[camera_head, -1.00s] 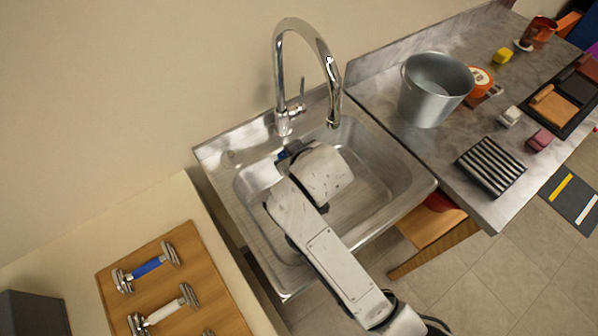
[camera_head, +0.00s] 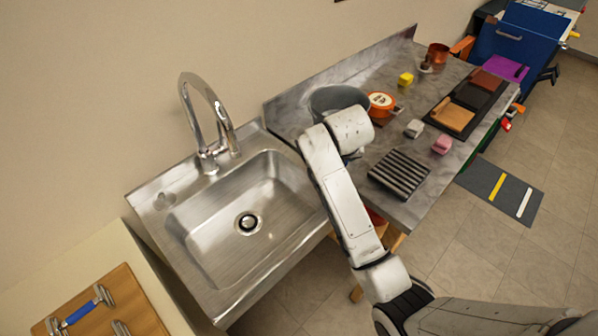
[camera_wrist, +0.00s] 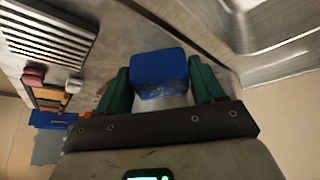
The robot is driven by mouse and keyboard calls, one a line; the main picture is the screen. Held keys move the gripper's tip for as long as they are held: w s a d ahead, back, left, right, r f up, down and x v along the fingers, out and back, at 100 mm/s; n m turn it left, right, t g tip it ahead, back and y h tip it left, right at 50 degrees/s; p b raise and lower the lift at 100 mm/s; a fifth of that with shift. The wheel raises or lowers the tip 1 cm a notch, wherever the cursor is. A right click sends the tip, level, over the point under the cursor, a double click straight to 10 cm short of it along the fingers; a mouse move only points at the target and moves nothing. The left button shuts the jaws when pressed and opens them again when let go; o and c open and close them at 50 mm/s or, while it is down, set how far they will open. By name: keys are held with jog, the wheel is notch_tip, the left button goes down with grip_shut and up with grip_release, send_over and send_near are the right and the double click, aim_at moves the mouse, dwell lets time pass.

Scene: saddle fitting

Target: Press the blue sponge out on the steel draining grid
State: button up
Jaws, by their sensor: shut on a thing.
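The blue sponge (camera_wrist: 160,74) is between the two green fingers of my gripper (camera_wrist: 159,85) in the wrist view. My gripper is shut on it and holds it over the worktop. In the head view my arm hides the gripper and the sponge. The steel draining grid (camera_head: 399,173), with dark and light bars, lies on the worktop to the right of my arm. It also shows at the upper left of the wrist view (camera_wrist: 48,36), apart from the sponge.
The sink (camera_head: 215,225) is empty to the left. A metal bucket (camera_head: 335,98) stands behind my arm, partly hidden. A grey block (camera_head: 414,128) and a pink block (camera_head: 442,144) lie behind the grid. A tap (camera_head: 205,120) rises behind the sink.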

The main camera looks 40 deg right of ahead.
jog(key=s+d+m+g+p, duration=0.15)
jog(key=s+d+m, duration=0.3)
jog(key=d, duration=0.65)
jog(key=m+g+p, duration=0.1)
jog(key=m+g, duration=0.1)
jog(key=m, duration=0.2)
send_over(402, 168)
jog(key=a, duration=0.1)
jog(key=shift+s+a+f+n, duration=0.15)
jog(key=shift+s+f+n, duration=0.1)
jog(key=shift+f, duration=0.5)
jog(key=shift+f+b, duration=1.6)
jog(key=shift+f, duration=0.6)
jog(key=shift+f+b, duration=0.3)
jog(key=shift+f, duration=0.25)
jog(key=shift+r, duration=0.15)
notch_tip(402, 168, up, 5)
jog(key=p, duration=0.4)
jog(key=shift+r, duration=0.9)
